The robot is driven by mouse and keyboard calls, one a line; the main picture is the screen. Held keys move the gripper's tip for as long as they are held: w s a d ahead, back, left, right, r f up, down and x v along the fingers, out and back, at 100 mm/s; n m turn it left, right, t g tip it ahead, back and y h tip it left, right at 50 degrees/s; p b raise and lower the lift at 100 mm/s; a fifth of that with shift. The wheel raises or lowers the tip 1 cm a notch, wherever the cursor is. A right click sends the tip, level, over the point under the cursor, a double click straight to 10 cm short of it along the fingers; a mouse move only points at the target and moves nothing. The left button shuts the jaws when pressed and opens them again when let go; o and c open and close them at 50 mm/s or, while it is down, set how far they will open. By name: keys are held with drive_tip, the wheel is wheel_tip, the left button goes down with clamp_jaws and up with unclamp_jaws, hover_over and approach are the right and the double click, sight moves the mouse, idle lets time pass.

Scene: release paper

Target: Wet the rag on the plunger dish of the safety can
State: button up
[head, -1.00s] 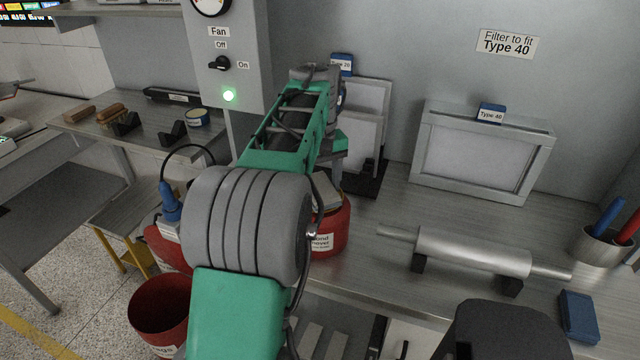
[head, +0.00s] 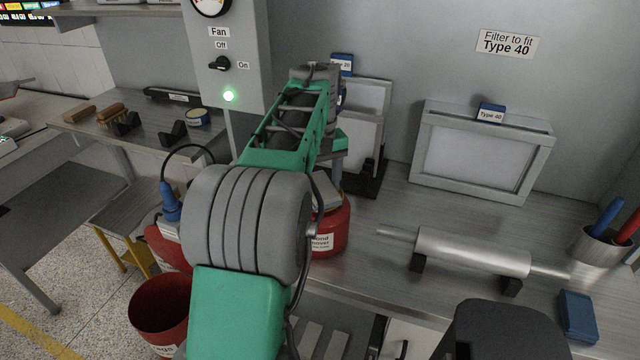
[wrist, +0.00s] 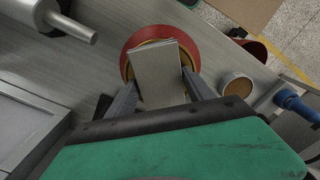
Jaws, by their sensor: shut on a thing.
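The red safety can (head: 330,232) stands on the bench, partly hidden behind my arm in the head view. In the wrist view its red rim and yellowish dish (wrist: 128,62) show beneath my gripper. My gripper (wrist: 160,80) is shut on a folded grey rag (wrist: 157,72), held between the two fingers over the dish. The rag also shows above the can in the head view (head: 327,189). The rag covers most of the dish, and I cannot tell whether it touches or presses on it.
A metal roller (head: 472,252) lies on black rests to the right. A framed filter (head: 480,152) leans at the back. A red waste bin (head: 160,312) stands on the floor at left. A round tan-topped tin (wrist: 238,87) sits beside the can in the wrist view.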

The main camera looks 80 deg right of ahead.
sight(320, 185)
drive_tip(key=shift+r+p, duration=2.6)
drive_tip(key=shift+r, duration=0.7)
